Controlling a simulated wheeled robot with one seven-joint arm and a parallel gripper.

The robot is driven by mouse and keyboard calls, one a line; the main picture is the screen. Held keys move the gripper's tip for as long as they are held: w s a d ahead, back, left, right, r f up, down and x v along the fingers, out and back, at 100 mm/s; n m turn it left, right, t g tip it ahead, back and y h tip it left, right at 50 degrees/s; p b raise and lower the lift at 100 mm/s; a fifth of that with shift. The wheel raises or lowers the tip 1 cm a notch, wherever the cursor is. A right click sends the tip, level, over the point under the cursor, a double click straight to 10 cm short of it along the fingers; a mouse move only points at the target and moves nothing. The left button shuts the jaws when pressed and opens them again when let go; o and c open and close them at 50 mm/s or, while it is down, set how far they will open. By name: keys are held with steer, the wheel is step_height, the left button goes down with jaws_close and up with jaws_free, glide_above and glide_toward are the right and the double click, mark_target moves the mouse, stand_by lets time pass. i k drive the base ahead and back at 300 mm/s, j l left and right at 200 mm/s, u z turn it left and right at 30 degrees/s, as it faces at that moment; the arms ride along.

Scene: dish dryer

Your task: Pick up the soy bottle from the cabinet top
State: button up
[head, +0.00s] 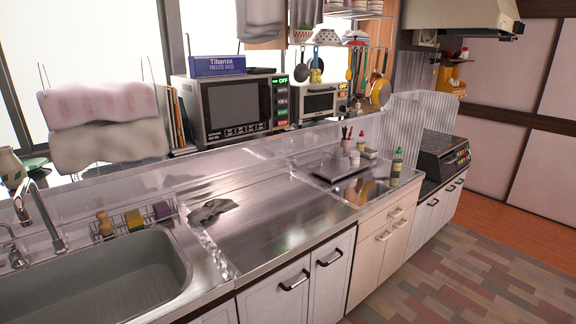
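A dark bottle with a green cap and a pale label (397,168) stands upright near the right end of the metal cabinet top (275,210). It may be the soy bottle, but its label is too small to read. A smaller bottle with a red cap (361,142) stands behind it to the left. A small white container (355,158) stands close to that bottle. My gripper is not in view.
A dark tray (331,168) lies left of the bottles. A crumpled grey cloth (212,210) lies on the counter, right of the sink (110,280). A clear ribbed screen (412,125) and a stove (445,155) stand right of the bottles. The floor in front is clear.

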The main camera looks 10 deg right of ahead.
mark_target(395, 168)
steer(key=i+l+z, duration=0.15)
steer(key=i+z, duration=0.6)
steer(key=i, duration=0.2)
steer(key=i+j+z, duration=0.1)
steer(key=i+z, duration=0.3)
steer(key=i+u, duration=0.1)
steer(key=i, duration=0.45)
steer(key=i+l+u, duration=0.1)
steer(key=i, duration=0.45)
steer(key=i+l+u, duration=0.1)
steer(key=i, duration=0.45)
steer(key=i+l+u, duration=0.1)
steer(key=i+l, duration=0.2)
steer(key=i, duration=0.25)
